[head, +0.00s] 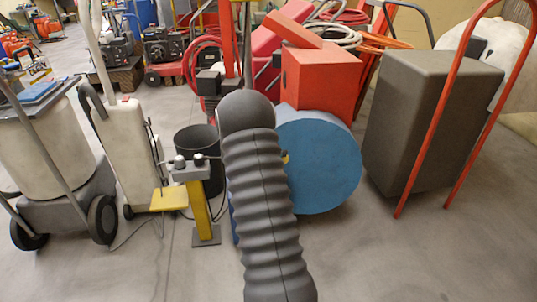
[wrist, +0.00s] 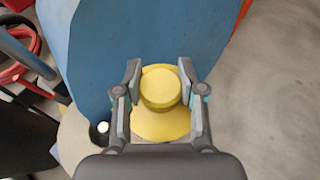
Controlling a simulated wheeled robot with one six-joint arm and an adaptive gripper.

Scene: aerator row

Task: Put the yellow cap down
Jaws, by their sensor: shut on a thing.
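The yellow cap (wrist: 161,86) is a short round piece held between the two fingers of my gripper (wrist: 160,78) in the wrist view. My gripper is shut on it, with one finger on each side. A wider, flat yellow surface (wrist: 160,125) shows just below the cap in the picture; I cannot tell whether the cap touches it. In the head view my grey ribbed arm hides the gripper and most of what is around it. A small yellow patch (head: 285,157) shows at the arm's right edge, against the blue drum (head: 322,160); I cannot tell what it is.
A yellow post with a grey head (head: 198,205) and a black bin (head: 196,150) stand left of my arm. A yellow plate (head: 169,200) is beside the white machine (head: 128,150). A dark box (head: 425,120) with a red-framed trolley stands right. The floor at front right is clear.

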